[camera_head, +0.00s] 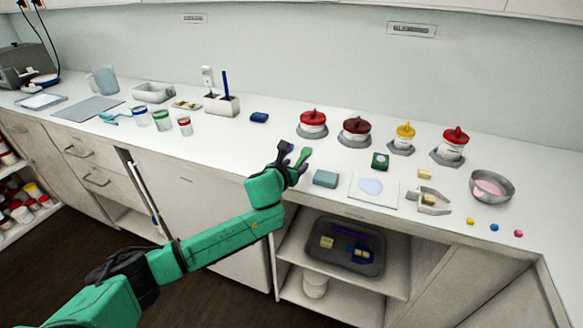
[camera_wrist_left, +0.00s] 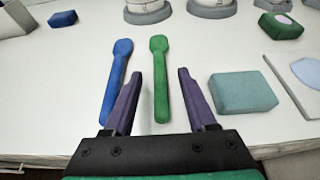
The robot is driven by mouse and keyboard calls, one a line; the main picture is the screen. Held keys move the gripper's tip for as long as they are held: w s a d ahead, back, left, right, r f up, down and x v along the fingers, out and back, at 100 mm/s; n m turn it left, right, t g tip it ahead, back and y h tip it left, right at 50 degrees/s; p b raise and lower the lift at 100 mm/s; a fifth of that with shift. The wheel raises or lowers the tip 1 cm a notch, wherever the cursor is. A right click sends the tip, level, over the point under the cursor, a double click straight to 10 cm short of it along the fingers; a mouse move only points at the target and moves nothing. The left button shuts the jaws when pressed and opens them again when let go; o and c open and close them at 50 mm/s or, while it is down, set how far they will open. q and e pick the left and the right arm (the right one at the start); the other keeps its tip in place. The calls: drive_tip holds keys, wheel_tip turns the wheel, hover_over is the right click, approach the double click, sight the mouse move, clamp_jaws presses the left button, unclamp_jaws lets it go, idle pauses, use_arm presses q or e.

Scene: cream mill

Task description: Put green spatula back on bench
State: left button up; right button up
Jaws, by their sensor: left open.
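The green spatula (camera_wrist_left: 159,80) lies on the white bench (camera_head: 340,210) near its front edge, head pointing away from me. Its green head also shows in the head view (camera_head: 303,155). My left gripper (camera_wrist_left: 155,75) is open, with its purple fingers on either side of the spatula's handle end. The fingers do not visibly touch the spatula. In the head view my left gripper (camera_head: 292,172) is at the bench's front edge and partly hides the handle. My right gripper is not in view.
A blue spatula (camera_wrist_left: 117,80) lies just left of the left finger. A teal block (camera_wrist_left: 243,93) is close on the right, beside a white sheet (camera_head: 374,192). Several lidded jars (camera_head: 313,124) stand behind. A shelf below holds a dark tray (camera_head: 347,262).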

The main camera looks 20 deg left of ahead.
use_arm(q)
drive_tip(key=d+v, duration=0.1)
drive_tip(key=v, duration=1.3)
drive_tip(key=s+a+f+n+g, duration=0.2)
drive_tip(key=s+f+n+g, duration=0.3)
drive_tip(key=s+f+n, duration=0.9)
drive_tip(key=s+a+f+n+g, duration=0.2)
drive_tip(key=s+f+n+g, duration=0.4)
drive_tip(key=n, duration=1.4)
drive_tip(key=s+f, duration=0.2)
drive_tip(key=f, duration=1)
drive_tip(key=s+f, duration=0.2)
drive_tip(key=f, duration=0.9)
drive_tip(key=s+a+f, duration=0.1)
drive_tip(key=s+f, duration=0.6)
drive_tip(key=s, duration=0.1)
drive_tip(key=s+a+f+g+y, duration=0.1)
drive_tip(key=s+a+f, duration=0.1)
drive_tip(key=s+f, duration=0.6)
drive_tip(key=shift+s+a+g, duration=0.3)
drive_tip(key=shift+s, duration=0.3)
drive_tip(key=shift+f, duration=0.1)
